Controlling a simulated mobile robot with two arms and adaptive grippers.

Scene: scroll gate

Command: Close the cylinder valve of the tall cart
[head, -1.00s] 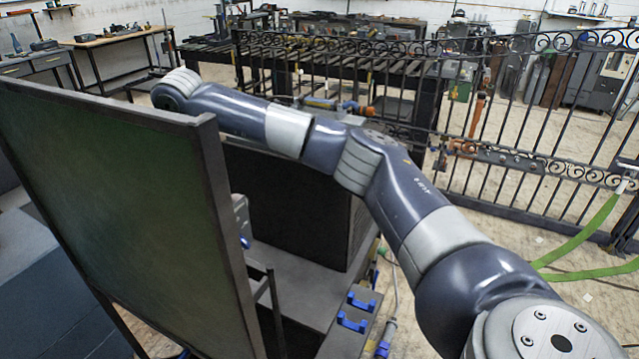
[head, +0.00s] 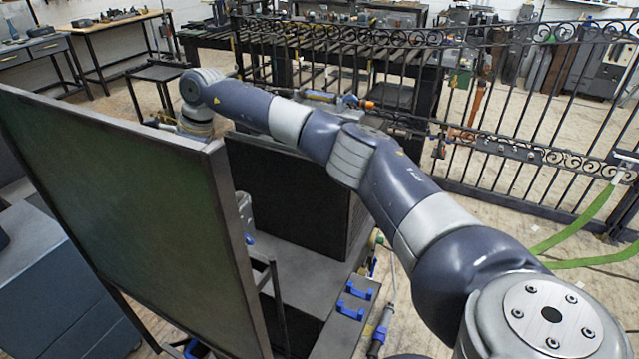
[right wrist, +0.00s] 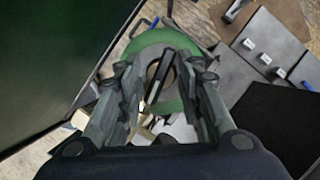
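A large dark green panel with a dark frame (head: 110,190) stands upright at the left of the head view. It also fills the left of the right wrist view (right wrist: 50,60). My right arm reaches from the lower right to behind the panel's top edge, where its wrist bends down. The panel hides my right gripper in the head view. In the right wrist view my right gripper (right wrist: 164,72) is open, its fingers on either side of a green ring-shaped part (right wrist: 150,41). A dark bar crosses the ring's centre; I cannot tell if it is the valve. Contact is unclear. My left gripper is out of view.
Open floor lies between.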

